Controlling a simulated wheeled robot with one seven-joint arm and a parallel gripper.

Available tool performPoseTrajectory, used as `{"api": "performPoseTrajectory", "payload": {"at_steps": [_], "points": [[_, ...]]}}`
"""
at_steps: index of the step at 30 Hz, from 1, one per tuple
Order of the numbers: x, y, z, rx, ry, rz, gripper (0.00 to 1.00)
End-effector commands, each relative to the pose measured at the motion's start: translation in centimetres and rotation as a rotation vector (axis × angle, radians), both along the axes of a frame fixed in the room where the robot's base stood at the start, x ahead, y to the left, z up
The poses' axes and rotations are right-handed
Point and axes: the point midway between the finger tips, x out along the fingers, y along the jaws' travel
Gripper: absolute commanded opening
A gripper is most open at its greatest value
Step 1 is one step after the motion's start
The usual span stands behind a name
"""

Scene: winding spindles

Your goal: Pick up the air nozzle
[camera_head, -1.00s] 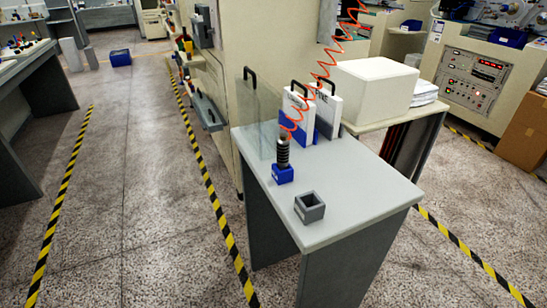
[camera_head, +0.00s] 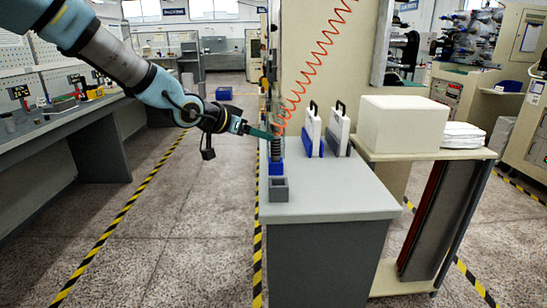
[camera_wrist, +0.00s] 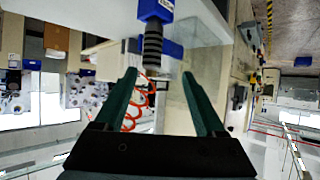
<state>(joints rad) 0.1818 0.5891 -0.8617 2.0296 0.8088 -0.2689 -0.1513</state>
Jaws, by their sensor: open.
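The air nozzle (camera_wrist: 152,45), black and ribbed, stands in a blue holder (camera_wrist: 155,10) on the grey table. In the head view the nozzle (camera_head: 276,150) is upright in that holder (camera_head: 276,167), with an orange coiled hose (camera_head: 301,88) rising from it. My gripper (camera_head: 272,136) reaches in from the left at about the nozzle's upper part. In the wrist view its two green fingers (camera_wrist: 159,74) are apart, with the nozzle just beyond the tips, toward the left finger. I cannot tell whether either finger touches it.
An empty grey square holder (camera_head: 278,189) stands at the table's front, close to the blue one. White panels with black handles (camera_head: 311,130) stand in blue bases to the right. The grey tabletop (camera_head: 335,190) is clear at the front right. A white box (camera_head: 403,125) sits on a shelf beyond.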

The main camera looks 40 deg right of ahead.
Motion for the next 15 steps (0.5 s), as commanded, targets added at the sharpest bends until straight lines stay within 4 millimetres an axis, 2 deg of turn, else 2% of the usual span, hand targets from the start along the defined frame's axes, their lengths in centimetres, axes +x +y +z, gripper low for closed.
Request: {"api": "performPoseTrajectory", "payload": {"at_steps": [9, 15], "points": [[0.2, -3.9, -2.0, -0.002, 0.001, -0.005, 0.72], [0.3, -4.9, -2.6, -0.001, 0.000, -0.003, 0.72]]}}
